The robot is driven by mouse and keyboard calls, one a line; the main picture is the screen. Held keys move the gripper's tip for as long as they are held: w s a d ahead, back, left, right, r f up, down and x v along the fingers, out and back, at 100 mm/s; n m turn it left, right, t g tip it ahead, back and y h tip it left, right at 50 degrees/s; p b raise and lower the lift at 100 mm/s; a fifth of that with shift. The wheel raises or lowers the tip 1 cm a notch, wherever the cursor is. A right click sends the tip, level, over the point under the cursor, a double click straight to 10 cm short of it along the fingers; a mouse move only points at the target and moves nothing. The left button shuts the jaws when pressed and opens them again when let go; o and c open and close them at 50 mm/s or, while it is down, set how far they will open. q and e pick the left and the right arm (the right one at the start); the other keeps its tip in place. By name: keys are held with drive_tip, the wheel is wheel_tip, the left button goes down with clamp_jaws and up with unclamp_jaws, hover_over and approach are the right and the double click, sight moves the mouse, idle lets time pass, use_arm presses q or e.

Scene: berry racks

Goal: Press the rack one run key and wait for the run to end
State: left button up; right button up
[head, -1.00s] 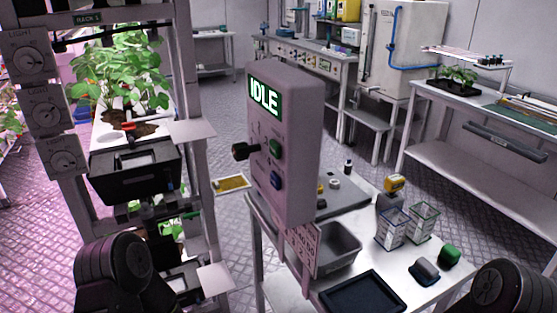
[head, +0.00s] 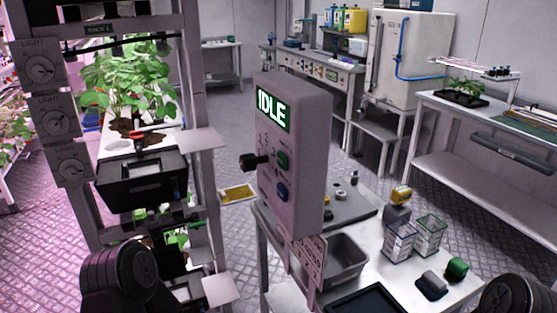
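The control box (head: 296,165) stands upright in the middle of the head view, on a post by the white table. Its lit green screen (head: 273,109) reads IDLE. Its front face carries a black knob (head: 255,161) at the left, a green key (head: 283,160) and a blue key (head: 283,191) below it. The small print beside them is too blurred to read, so I cannot tell which is the run key. Rack one (head: 190,100), labelled RACK 1, stands at the left with leafy plants. Black rounded parts of my arms show at both lower corners; neither gripper's fingers show.
Three light dials (head: 42,67) sit on the rack's left post. A black box (head: 143,183) is on the rack. The white table (head: 374,262) holds a grey bin (head: 345,256), a dark tray and wire baskets (head: 430,236). Open floor lies between rack and box.

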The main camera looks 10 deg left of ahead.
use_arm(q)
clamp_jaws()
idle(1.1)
